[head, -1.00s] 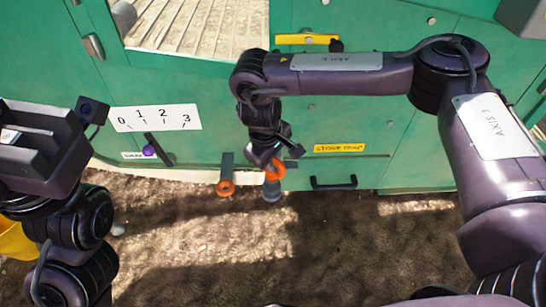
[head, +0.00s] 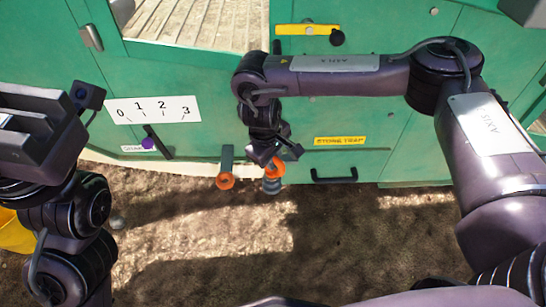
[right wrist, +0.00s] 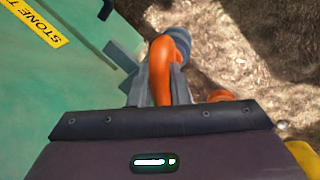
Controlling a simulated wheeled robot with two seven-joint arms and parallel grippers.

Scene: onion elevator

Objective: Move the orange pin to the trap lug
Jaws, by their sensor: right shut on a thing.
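My right gripper (head: 274,160) is in front of the green machine, low and left of the yellow "STONE TRAP" label (head: 340,141). It is shut on the orange pin (head: 276,170). In the right wrist view the pin's curved orange handle (right wrist: 164,70) is between the fingers, with a grey round part (right wrist: 198,44) at its far end. A grey bracket (right wrist: 122,55) sticks out from the green wall beside the fingers; I cannot tell if it is the trap lug or if the pin touches it. My left gripper (head: 35,125) is at the left edge, its fingers unclear.
A second grey bracket (head: 227,158) with an orange ring-shaped end (head: 225,181) is just left of the right gripper. A purple knob (head: 147,143) on a lever is under the 0–3 scale (head: 153,110). A black handle (head: 334,176) is on the right. Bare ground lies below.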

